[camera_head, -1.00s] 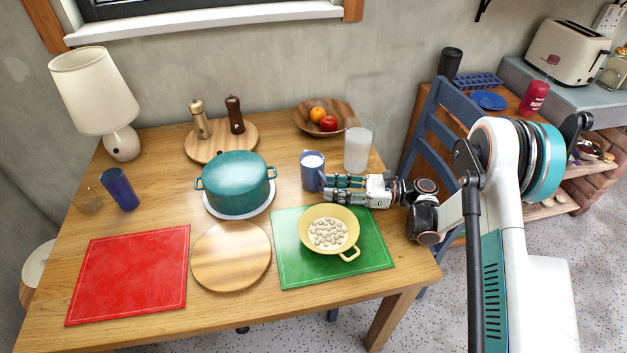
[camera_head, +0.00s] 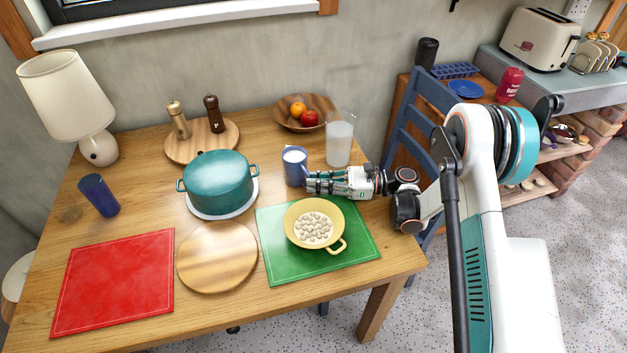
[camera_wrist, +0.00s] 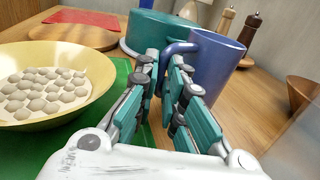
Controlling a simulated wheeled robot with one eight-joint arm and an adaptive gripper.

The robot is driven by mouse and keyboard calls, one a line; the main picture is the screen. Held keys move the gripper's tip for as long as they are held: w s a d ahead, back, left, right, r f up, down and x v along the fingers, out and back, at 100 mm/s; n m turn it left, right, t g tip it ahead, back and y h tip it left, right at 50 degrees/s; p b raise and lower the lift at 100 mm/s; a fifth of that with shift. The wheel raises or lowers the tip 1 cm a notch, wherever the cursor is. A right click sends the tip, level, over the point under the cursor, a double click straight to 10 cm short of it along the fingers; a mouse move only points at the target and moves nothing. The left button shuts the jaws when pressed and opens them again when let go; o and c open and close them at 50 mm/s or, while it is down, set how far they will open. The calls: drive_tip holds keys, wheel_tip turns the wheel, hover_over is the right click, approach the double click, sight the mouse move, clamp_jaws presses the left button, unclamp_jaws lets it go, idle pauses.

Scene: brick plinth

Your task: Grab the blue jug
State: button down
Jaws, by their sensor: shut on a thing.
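The blue jug (camera_head: 294,168) stands upright on the wooden table, with white contents showing at its top in the head view. In the wrist view the jug (camera_wrist: 217,60) is straight ahead, its handle pointing toward me. My gripper (camera_head: 311,183) reaches in from the right, at the jug's right side. In the wrist view my gripper's fingers (camera_wrist: 164,72) are shut on the jug's handle, one on each side of it. The jug's base is partly hidden by the fingers.
A yellow bowl of white pieces (camera_head: 330,237) sits on a green mat (camera_head: 363,256) just in front. A frosted glass (camera_head: 339,142) stands behind right of the jug. A teal pot (camera_head: 218,183) is to its left. A fruit bowl (camera_head: 281,121) is behind.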

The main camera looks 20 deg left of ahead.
drive_tip(key=shift+r, duration=0.2)
wheel_tip(320, 180, up, 19)
drive_tip(key=p, duration=0.6)
drive_tip(key=shift+r+p, duration=0.15)
drive_tip(key=shift+p, duration=0.2)
idle(0.5)
drive_tip(key=shift+r, duration=0.15)
